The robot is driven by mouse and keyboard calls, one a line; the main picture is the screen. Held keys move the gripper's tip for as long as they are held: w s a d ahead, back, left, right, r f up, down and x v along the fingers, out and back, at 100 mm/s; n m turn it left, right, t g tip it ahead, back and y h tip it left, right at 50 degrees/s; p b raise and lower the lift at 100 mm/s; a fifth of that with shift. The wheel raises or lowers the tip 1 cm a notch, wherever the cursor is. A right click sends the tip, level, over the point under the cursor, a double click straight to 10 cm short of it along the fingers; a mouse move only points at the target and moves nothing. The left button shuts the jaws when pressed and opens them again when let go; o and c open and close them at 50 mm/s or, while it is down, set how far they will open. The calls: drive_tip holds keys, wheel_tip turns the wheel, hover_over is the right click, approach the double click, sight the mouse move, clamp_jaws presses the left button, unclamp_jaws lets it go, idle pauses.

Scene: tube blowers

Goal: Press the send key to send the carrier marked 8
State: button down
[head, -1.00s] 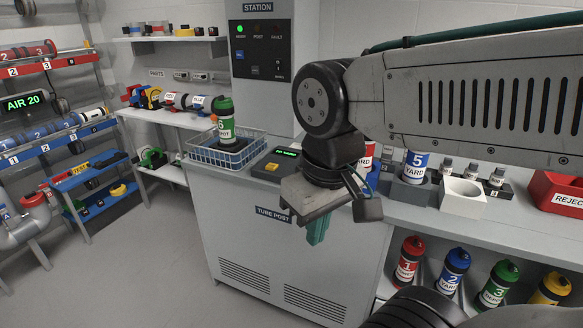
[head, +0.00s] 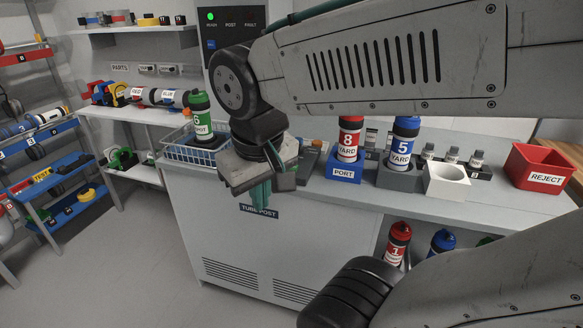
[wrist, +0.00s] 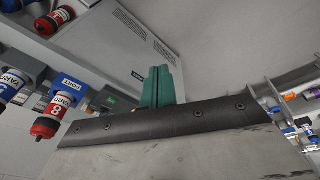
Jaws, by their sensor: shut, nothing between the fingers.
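The carrier marked 8 (head: 350,137) is red with a white YARD label. It stands upright in the blue PORT holder (head: 344,171) on the counter, and also shows in the wrist view (wrist: 54,112). A dark control box (head: 311,153) sits left of that holder, partly behind my arm; its send key cannot be made out in the head view. In the wrist view the box (wrist: 105,99) shows beside my fingers. My gripper (head: 261,196), with teal fingers (wrist: 158,86), is shut and empty, pointing down in front of the counter's front edge, left of carrier 8.
A green carrier (head: 200,118) stands in a wire basket (head: 180,152) on the left. Free floor (head: 120,270) lies left of the cabinet.

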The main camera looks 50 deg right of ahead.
drive_tip(key=w+d+r+m+t+h, duration=0.1)
drive_tip(key=w+d+m+t+h, duration=0.3)
drive_tip(key=w+d, duration=0.65)
drive_tip(key=w+d+m+g+h, duration=0.15)
drive_tip(key=w+d+m, duration=0.45)
drive_tip(key=d, duration=0.7)
drive_tip(key=w+d+f+m+t+y, duration=0.2)
drive_tip(key=w+d+f, duration=0.3)
drive_tip(key=d+f, duration=0.3)
drive_tip(key=d+m+t, duration=0.1)
drive_tip(key=d, duration=0.2)
drive_tip(key=shift+w+d+f, duration=0.15)
drive_tip(key=shift+w+f, duration=0.2)
drive_tip(key=shift+f, duration=4.35)
drive_tip(key=shift+f, duration=0.15)
drive_tip(key=shift+f, duration=0.3)
